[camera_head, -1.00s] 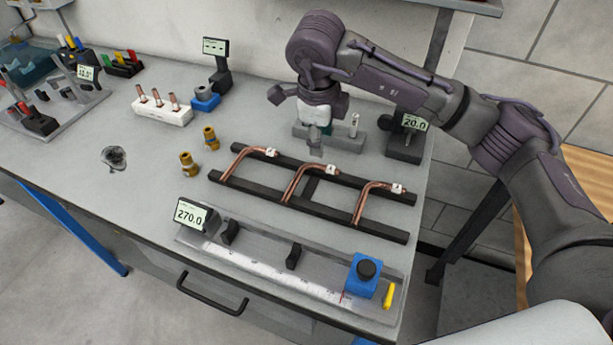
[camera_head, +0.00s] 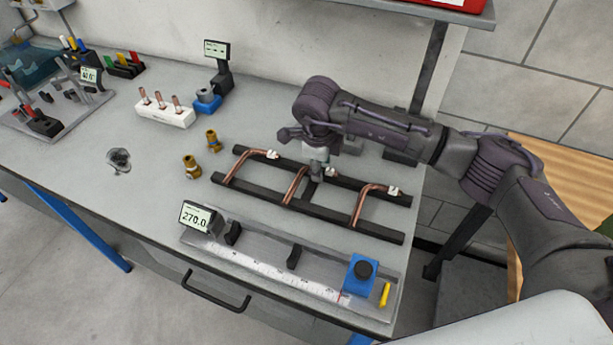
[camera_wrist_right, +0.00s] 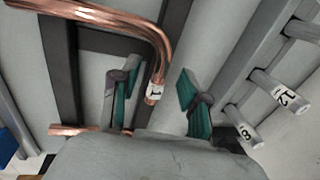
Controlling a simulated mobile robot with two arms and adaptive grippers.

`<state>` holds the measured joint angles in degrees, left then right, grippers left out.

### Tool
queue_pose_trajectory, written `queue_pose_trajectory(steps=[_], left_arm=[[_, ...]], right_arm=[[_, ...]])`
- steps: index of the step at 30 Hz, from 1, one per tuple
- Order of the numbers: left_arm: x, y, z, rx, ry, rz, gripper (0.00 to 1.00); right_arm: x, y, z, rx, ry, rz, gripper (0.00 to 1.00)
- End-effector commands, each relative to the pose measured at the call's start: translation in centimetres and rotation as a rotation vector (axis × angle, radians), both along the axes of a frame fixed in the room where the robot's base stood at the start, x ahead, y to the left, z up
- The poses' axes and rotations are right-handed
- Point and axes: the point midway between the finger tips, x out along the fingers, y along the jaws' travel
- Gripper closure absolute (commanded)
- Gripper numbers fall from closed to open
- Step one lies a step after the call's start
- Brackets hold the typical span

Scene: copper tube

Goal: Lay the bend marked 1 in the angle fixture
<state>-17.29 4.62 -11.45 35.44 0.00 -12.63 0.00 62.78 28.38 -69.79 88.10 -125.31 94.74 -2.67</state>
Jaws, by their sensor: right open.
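Three copper bends with white tags lie across a black rack (camera_head: 335,221). The middle bend (camera_head: 296,187) is the one under my right gripper (camera_head: 317,172). In the right wrist view this bend (camera_wrist_right: 125,26) has a tag reading 1 on its short end. My right gripper (camera_wrist_right: 155,97) is open there, with one green-padded finger on each side of the tagged end. No grip on the tube shows. A grey plate with black blocks (camera_head: 62,112) and a small display stands at the far left; I cannot tell for sure that it is the angle fixture. My left gripper is not in view.
A ruler gauge (camera_head: 278,272) with a 270.0 display and blue stop lies along the front edge. Two brass fittings (camera_head: 192,166) stand left of the rack. A white block (camera_head: 165,112) holds three copper pieces. Labelled pins (camera_wrist_right: 270,85) are near the right finger.

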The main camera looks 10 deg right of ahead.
Motion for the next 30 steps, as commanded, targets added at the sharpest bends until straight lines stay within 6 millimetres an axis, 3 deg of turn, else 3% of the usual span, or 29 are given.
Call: queue_pose_trajectory(steps=[2,9,10,23,30], left_arm=[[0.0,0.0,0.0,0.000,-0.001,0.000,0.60],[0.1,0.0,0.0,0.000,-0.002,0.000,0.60],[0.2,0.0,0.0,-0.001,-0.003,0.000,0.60],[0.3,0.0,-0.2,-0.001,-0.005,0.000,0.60],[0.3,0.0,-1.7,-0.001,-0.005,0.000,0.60]], right_arm=[[0.0,0.0,0.0,0.000,0.000,0.000,0.58],[0.0,0.0,0.0,0.000,0.000,0.000,0.98],[0.0,0.0,0.1,0.000,0.000,0.000,1.00],[0.1,0.0,0.4,0.001,-0.002,-0.001,1.00],[0.2,0.0,3.5,0.002,-0.008,-0.001,1.00]])
